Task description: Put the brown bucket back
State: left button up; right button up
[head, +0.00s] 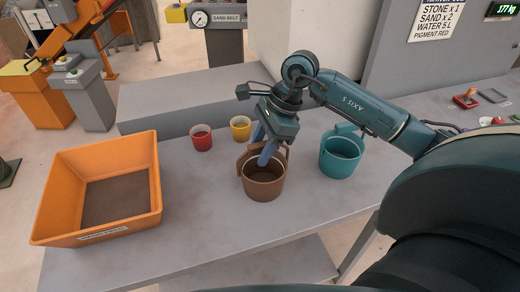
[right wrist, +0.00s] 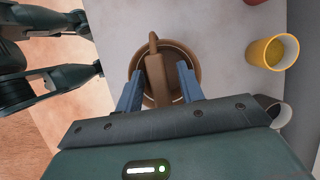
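The brown bucket (head: 264,187) stands upright on the grey table, and its inside looks empty. My right gripper (head: 263,148) points down over it, with its blue fingers reaching to the bucket's mouth. In the right wrist view the bucket's handle (right wrist: 155,65) runs between the two fingers of the right gripper (right wrist: 158,82). A narrow gap seems to show on each side of the handle, so the gripper looks open around it. My left gripper is not in view.
A teal bucket (head: 340,157) stands to the right. A red cup (head: 201,139) and a yellow cup (head: 240,130) stand behind. A large orange bin (head: 140,205) with brown contents is at the left. Table (head: 200,225) in front of the buckets is clear.

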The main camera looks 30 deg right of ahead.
jog(key=b+v, duration=0.1)
jog(key=v, duration=1)
jog(key=shift+f, duration=0.1)
